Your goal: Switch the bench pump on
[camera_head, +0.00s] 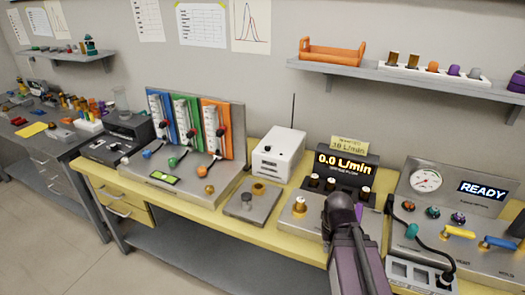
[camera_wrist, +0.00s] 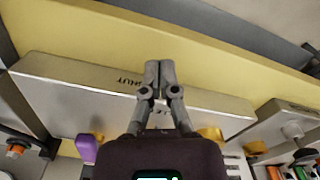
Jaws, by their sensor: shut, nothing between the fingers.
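No label reading "pump" is legible, so I cannot tell for sure which unit is the bench pump. A dark display unit (camera_head: 343,175) reads 0.0 L/min, with a sign of 38 L/min above it. In front of it is a silver box (camera_head: 290,222) with a gold knob (camera_head: 299,205). In the wrist view, my gripper (camera_wrist: 160,68) is shut and empty over the silver box's front (camera_wrist: 75,85), by upside-down lettering that includes "SHUT". A purple knob (camera_wrist: 88,148) is left and a gold knob (camera_wrist: 210,135) right. In the head view my arm hides the fingertips and part of the box.
A panel with a gauge (camera_head: 426,180) and a READY screen stands on the right, with blue and yellow levers. A white box (camera_head: 279,154) with an antenna and a colored column rack (camera_head: 195,128) stand left. A shelf (camera_head: 405,78) hangs above. The yellow bench edge (camera_head: 210,212) is clear.

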